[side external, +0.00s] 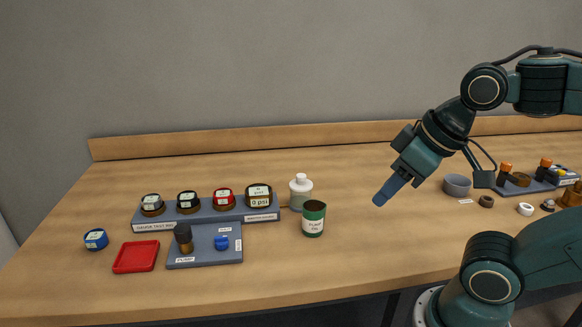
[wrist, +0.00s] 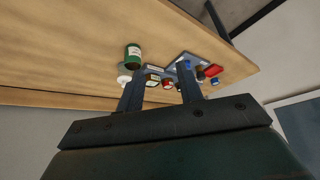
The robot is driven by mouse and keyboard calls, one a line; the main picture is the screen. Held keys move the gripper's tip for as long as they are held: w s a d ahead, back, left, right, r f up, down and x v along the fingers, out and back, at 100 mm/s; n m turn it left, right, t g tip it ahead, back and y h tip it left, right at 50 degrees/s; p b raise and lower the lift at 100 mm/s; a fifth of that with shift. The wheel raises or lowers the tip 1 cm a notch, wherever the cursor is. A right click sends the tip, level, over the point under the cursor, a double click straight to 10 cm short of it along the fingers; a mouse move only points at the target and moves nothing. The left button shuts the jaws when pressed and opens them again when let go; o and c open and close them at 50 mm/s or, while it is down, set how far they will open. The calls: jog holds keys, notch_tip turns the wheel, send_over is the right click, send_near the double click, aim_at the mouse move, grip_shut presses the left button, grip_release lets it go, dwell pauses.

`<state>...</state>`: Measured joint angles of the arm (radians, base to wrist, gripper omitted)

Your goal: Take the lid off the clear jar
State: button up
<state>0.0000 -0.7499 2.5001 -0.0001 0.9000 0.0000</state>
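The clear jar (side external: 300,201) stands upright on the wooden table, right of the gauge stand and behind the green pump can (side external: 314,219). Its white lid (side external: 301,181) sits on top. In the wrist view the lid (wrist: 124,79) shows small beside the left finger, below the green can (wrist: 133,55). My gripper (side external: 383,196) is in the air to the right of the jar, pointing down and left, well apart from it. In the wrist view its two fingers (wrist: 158,84) are spread with nothing held between them.
A blue-grey stand (side external: 215,213) with several gauges is left of the jar. A lower plate (side external: 205,260) and a red tray (side external: 136,256) lie in front. A grey bowl (side external: 457,185) and small parts are at the right. The table between can and bowl is clear.

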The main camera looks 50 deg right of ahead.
jog(key=o, duration=1.1)
jog(key=shift+o, duration=0.2)
jog(key=shift+w+r, duration=0.1)
jog(key=w+d+r+m+g, duration=0.1)
jog(key=w+r+m, duration=0.1)
jog(key=w+m, duration=0.15)
jog(key=w+d+r+m, duration=0.2)
jog(key=w, duration=0.2)
jog(key=m+g, duration=0.5)
jog(key=m, duration=0.9)
send_over(301, 176)
notch_tip(301, 176, down, 8)
jog(key=f, duration=0.1)
jog(key=shift+f, duration=4.1)
